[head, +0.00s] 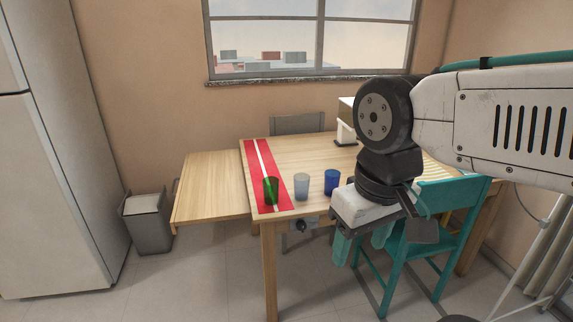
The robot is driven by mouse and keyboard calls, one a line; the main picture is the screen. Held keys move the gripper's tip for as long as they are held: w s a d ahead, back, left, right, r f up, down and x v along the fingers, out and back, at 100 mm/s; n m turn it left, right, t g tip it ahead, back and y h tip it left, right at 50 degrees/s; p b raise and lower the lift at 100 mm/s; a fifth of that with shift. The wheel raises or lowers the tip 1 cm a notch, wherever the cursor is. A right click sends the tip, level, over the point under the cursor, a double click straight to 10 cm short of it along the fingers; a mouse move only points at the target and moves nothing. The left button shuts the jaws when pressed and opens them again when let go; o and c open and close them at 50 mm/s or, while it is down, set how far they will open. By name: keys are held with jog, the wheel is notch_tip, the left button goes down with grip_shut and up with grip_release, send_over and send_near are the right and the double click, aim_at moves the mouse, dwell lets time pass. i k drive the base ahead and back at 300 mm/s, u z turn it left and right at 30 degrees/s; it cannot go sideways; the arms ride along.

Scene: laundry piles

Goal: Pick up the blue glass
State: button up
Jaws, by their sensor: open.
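The blue glass (332,182) stands upright near the front edge of the wooden table (215,190). It is dark blue and is the rightmost of three glasses in the head view. A pale, clear-looking glass (302,186) stands just left of it, and a green glass (271,190) stands further left on a red runner with a white stripe (256,160). My gripper (362,250) hangs lower right of the blue glass in the picture, teal fingers pointing down. It is open, with nothing seen between the fingers. It is apart from the glass.
A teal chair (452,197) stands at the table's right front, behind my gripper. Another chair (297,124) is at the far side. A white and dark appliance (346,122) stands at the table's back. A bin (147,222) and a fridge (45,150) are at left.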

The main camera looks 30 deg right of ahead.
aim_at(332, 184)
jog(key=z, duration=0.65)
jog(key=k, duration=0.55)
jog(key=z, duration=0.9)
jog(key=i, duration=0.65)
jog(key=z, duration=0.7)
jog(key=i, duration=0.75)
jog(key=u, duration=0.6)
jog(key=i, duration=0.55)
jog(key=u, duration=0.95)
jog(key=i, duration=0.3)
jog(key=u, duration=0.3)
